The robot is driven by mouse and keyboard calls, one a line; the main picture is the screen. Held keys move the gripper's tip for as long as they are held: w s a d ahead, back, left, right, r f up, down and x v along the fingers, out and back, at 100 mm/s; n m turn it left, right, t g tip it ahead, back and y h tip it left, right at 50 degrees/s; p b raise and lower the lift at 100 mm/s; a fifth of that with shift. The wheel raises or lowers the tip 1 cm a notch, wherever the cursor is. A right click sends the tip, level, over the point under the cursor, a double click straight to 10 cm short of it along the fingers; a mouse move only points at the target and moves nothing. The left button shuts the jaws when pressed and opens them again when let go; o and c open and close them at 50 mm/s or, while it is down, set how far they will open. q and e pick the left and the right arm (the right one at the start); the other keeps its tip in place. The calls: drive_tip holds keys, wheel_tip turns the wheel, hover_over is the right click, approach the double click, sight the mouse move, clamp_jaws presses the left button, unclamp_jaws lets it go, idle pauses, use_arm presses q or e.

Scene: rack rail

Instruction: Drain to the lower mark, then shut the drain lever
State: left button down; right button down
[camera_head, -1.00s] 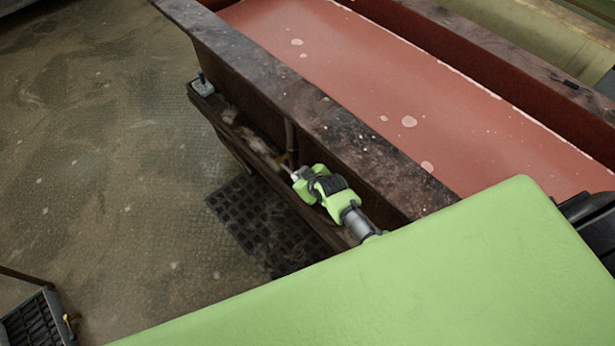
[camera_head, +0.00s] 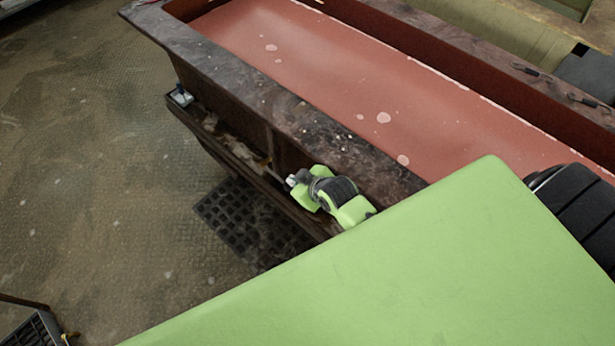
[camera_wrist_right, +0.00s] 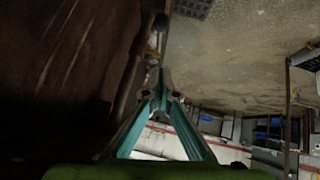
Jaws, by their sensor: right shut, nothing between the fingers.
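A long dark tank (camera_head: 235,79) holds red-brown liquid (camera_head: 340,85) with a few pale spots of foam on it. My right gripper (camera_head: 291,181) is low beside the tank's near outer wall, over a narrow ledge or channel (camera_head: 226,152). In the right wrist view, the fingers (camera_wrist_right: 161,78) meet at their tips and hold nothing. A thin pipe-like piece with a small yellowish part (camera_wrist_right: 152,52) lies just beyond the tips; I cannot tell whether it is the drain lever. I cannot make out a lower mark. My left gripper is not in view.
A small grey-blue object (camera_head: 181,95) sits at the far end of the ledge. A black perforated mat (camera_head: 240,216) lies on the floor below. A dark grate (camera_head: 35,331) stands at the lower left. The floor between is mostly clear.

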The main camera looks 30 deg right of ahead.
drive_tip(key=v, duration=0.8)
drive_tip(key=shift+s+d, duration=0.15)
drive_tip(key=shift+s, duration=0.15)
drive_tip(key=shift+f, duration=0.1)
drive_tip(key=s+d+f+m+g+b, duration=0.1)
drive_tip(key=s+f, duration=0.3)
drive_tip(key=f, duration=0.6)
drive_tip(key=s+f+g+b, duration=0.15)
drive_tip(key=s+f, duration=0.25)
drive_tip(key=f, duration=0.5)
drive_tip(key=s+d+f+m+g+b, duration=0.15)
drive_tip(key=s+f, duration=0.25)
drive_tip(key=f, duration=0.6)
drive_tip(key=s+f+g, duration=0.1)
drive_tip(key=s+f, duration=0.6)
drive_tip(key=s, duration=0.4)
drive_tip(key=s+f+g+h+b, duration=0.1)
drive_tip(key=s+f+g, duration=0.1)
drive_tip(key=s+f, duration=0.5)
drive_tip(key=s, duration=0.5)
drive_tip(key=shift+f+g, duration=0.2)
drive_tip(key=shift+g, duration=0.1)
drive_tip(key=shift+s+d, duration=0.1)
